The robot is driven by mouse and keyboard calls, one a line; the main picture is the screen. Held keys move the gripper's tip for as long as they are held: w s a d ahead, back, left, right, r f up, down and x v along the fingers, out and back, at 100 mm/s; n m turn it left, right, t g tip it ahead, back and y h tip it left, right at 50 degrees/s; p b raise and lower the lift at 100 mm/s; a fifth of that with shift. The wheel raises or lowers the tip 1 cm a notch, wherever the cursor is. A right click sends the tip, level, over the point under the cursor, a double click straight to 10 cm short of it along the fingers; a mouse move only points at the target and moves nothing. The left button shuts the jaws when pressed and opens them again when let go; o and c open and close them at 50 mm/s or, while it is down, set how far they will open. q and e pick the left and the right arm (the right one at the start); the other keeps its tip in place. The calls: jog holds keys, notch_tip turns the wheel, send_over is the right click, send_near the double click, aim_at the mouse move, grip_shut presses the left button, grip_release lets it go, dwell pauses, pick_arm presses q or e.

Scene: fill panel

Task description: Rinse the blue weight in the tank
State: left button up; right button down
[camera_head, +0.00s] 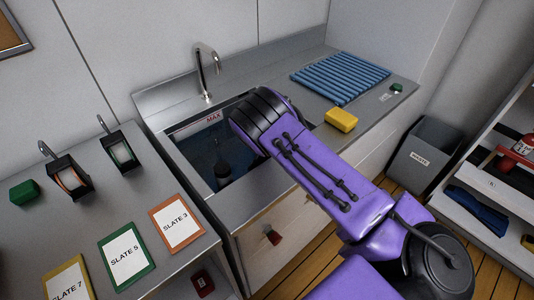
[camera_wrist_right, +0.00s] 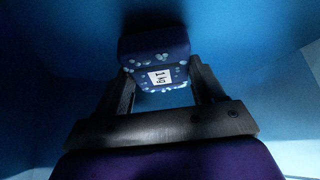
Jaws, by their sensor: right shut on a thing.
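The blue weight (camera_wrist_right: 156,47) is in the right wrist view, with a white label reading 1 kg and pale spots on its surface. My right gripper (camera_wrist_right: 160,76) is shut on it, one finger at each side. Blue walls surround them in that view. In the head view my right arm reaches over the tank (camera_head: 187,157), a sink basin with a MAX mark and dark blue water. My wrist hides part of the tank. A dark shape (camera_head: 222,168) shows in the water; I cannot tell what it is. My left gripper is not in view.
A tap (camera_head: 205,72) stands behind the tank. A yellow sponge (camera_head: 341,120) and a blue ribbed rack (camera_head: 340,77) lie on the counter to the right. Slate cards (camera_head: 126,257) and two hooked holders (camera_head: 68,177) occupy the left counter. A waste bin (camera_head: 425,155) stands at right.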

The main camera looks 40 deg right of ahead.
jog(key=shift+w+d+r, duration=0.1)
jog(key=shift+w+d, duration=0.05)
jog(key=shift+d, duration=0.75)
jog(key=shift+a, duration=0.25)
jog(key=shift+a, duration=0.9)
jog(key=shift+a, duration=0.1)
dwell(0.4)
notch_tip(320, 180, up, 26)
jog(key=p, duration=1.9)
